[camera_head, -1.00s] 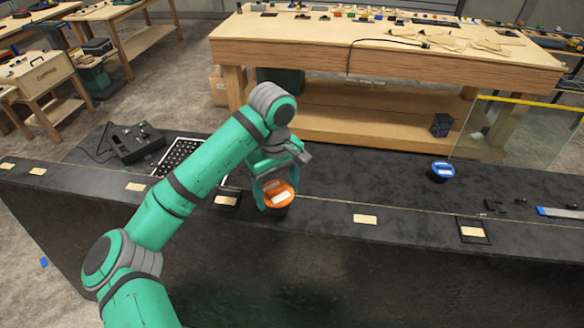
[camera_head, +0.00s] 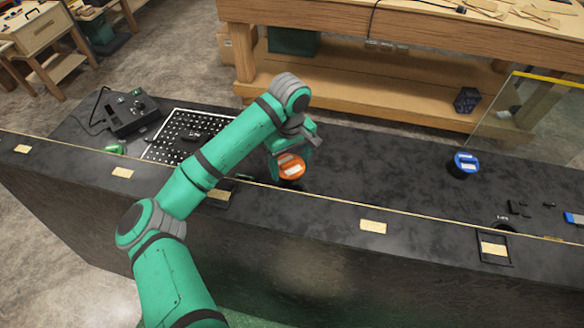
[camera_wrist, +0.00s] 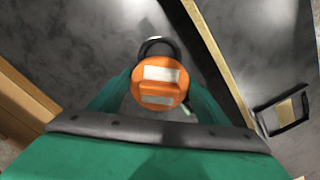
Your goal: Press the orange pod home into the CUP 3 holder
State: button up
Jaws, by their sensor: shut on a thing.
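The orange pod (camera_head: 291,167), with a pale label on its lid, is held upright by my gripper (camera_head: 289,172) over the dark counter. In the wrist view, the orange pod (camera_wrist: 160,82) sits between the green fingers, which close on its two sides. A black ring (camera_wrist: 158,41) shows just beyond the pod there; the pod covers part of it, and I cannot tell whether it is a holder. No CUP 3 mark is clearly readable. A round dark fitting (camera_head: 503,226) with tiny white lettering is at the right, partly hidden behind a framed tan card.
A blue-lidded pod (camera_head: 465,164) stands on the right of the counter. A perforated panel (camera_head: 190,137) and a control box (camera_head: 130,112) are at the left. A clear screen (camera_head: 530,120) rises at the back right. The counter between my gripper and the blue pod is clear.

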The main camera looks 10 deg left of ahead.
jog(key=shift+f, duration=4.5)
jog(key=shift+s+d+f, duration=0.1)
jog(key=shift+f, duration=1.1)
jog(key=shift+d+f, duration=0.1)
jog(key=shift+f, duration=1.05)
jog(key=o, duration=1.1)
jog(key=shift+s+a, duration=0.1)
jog(key=shift+a, duration=0.05)
notch_tip(320, 180, up, 11)
jog(key=shift+f, duration=0.1)
jog(key=shift+d, duration=0.2)
